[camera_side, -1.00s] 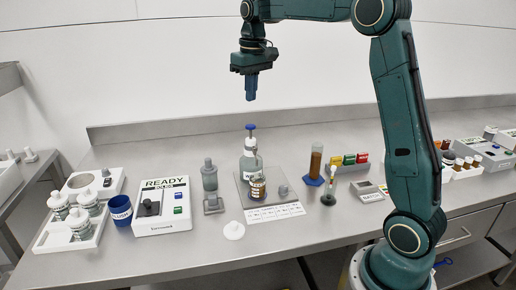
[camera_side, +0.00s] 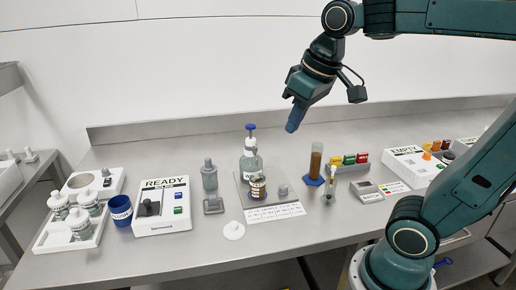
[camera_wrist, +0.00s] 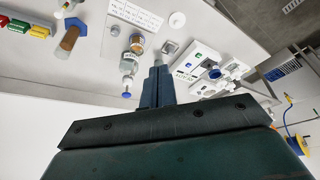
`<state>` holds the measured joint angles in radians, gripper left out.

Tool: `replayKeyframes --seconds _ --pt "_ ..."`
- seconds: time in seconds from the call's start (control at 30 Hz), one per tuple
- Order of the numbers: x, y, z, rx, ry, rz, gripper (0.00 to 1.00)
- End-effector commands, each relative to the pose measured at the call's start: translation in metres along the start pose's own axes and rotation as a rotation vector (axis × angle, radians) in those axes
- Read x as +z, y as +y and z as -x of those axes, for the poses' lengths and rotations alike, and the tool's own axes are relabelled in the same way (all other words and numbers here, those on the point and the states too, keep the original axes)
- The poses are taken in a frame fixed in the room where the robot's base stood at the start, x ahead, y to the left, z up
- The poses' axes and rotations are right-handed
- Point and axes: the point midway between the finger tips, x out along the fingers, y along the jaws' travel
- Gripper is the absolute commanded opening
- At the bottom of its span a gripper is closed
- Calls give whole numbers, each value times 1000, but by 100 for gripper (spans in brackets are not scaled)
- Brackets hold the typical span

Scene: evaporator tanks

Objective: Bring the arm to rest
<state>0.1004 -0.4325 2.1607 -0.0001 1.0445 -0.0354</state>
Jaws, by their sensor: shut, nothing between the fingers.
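My gripper (camera_side: 294,119) is shut and empty, high above the bench behind the brown-filled cylinder. Its blue fingers point down and slightly left in the side view. In the wrist view the closed fingers (camera_wrist: 158,82) show at the middle, with bench items beyond them. My arm is bent over to the right, with its lower link leaning right from the base. Nothing touches the fingers.
The bench (camera_side: 290,238) holds a READY box (camera_side: 163,205), a blue cup (camera_side: 120,210), a white tray (camera_side: 70,240) of bottles, a pump bottle (camera_side: 250,162), a brown-filled cylinder (camera_side: 316,163) and an EMPTY box (camera_side: 412,165). The air around my gripper is clear.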

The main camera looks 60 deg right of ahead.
Motion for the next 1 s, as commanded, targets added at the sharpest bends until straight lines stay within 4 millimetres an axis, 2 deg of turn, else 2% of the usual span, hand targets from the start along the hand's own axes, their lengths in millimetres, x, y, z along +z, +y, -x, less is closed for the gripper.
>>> replayKeyframes --seconds 0.03,0.2,0.4,0.6,1.0 --pt "12 -4 0 -4 17 8 0" --pt "50 -13 -6 -19 65 31 0" --pt "82 -19 -16 -34 107 50 0" --pt "94 -21 -21 -40 123 56 0" --pt "94 -21 -21 -40 123 56 0"
